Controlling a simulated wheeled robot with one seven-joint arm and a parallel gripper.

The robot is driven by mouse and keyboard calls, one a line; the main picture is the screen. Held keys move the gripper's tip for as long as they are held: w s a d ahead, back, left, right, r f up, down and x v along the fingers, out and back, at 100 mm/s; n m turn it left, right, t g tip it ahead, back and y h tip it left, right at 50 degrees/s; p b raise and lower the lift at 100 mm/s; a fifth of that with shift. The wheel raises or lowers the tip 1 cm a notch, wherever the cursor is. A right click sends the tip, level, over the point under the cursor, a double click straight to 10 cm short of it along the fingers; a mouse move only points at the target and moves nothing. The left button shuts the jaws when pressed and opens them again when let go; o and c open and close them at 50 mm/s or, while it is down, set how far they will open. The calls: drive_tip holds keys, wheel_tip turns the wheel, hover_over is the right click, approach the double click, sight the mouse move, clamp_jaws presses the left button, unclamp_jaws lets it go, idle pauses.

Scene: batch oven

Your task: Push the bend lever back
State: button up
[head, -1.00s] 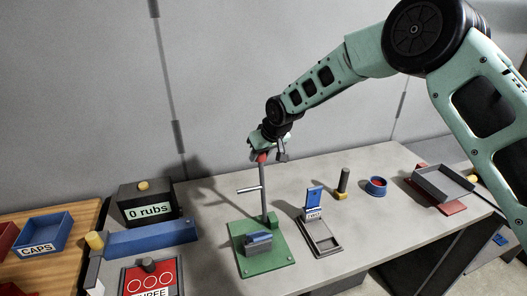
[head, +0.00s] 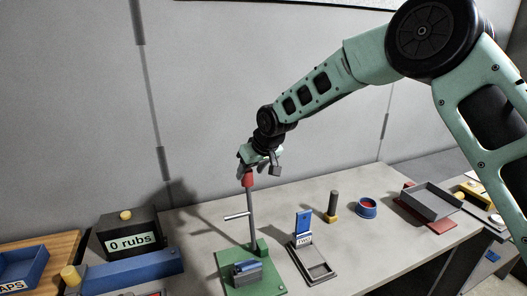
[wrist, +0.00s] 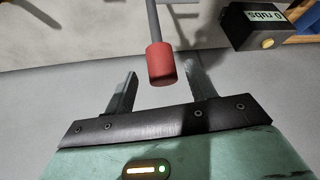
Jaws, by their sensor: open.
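The bend lever (head: 252,220) is a grey upright rod on a green base plate (head: 270,289), with a red knob (head: 248,180) on top and a short light crossbar on its left side. It stands nearly upright. My gripper (head: 258,168) is open at the top of the lever, close to the knob. In the wrist view the red knob (wrist: 161,65) shows between my two spread fingers, with gaps on both sides and no visible grip. A small blue-topped grey block (head: 246,271) sits on the base plate in front of the rod.
A dark box labelled "0 rubs" (head: 128,240) and a long blue bar (head: 135,268) stand left. The wall rises behind the table.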

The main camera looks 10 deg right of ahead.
drive_tip(key=b+v, duration=0.4)
drive_tip(key=v, duration=0.9)
drive_tip(key=shift+a, duration=0.1)
drive_tip(key=s+a+f+n+g+h+b, duration=0.1)
drive_tip(key=s+f+b, duration=0.3)
drive_tip(key=s, duration=0.5)
drive_tip(key=s+a+f+g+b, duration=0.1)
drive_tip(key=s+f, duration=0.4)
drive_tip(key=s, duration=0.5)
drive_tip(key=s+d+f+g+b, duration=0.1)
drive_tip(key=s+d+f, duration=0.1)
drive_tip(key=s, duration=0.4)
drive_tip(key=s+d+f+g+h+b, duration=0.1)
drive_tip(key=s+d+f, duration=0.2)
drive_tip(key=s+f, duration=0.2)
drive_tip(key=s+d+f+n+b, duration=0.1)
drive_tip(key=s+d+f, duration=0.1)
drive_tip(key=s, duration=0.7)
drive_tip(key=shift+d+f+g+h+b, duration=0.2)
drive_tip(key=shift+f+g+h+b, duration=0.2)
drive_tip(key=shift+f, duration=0.5)
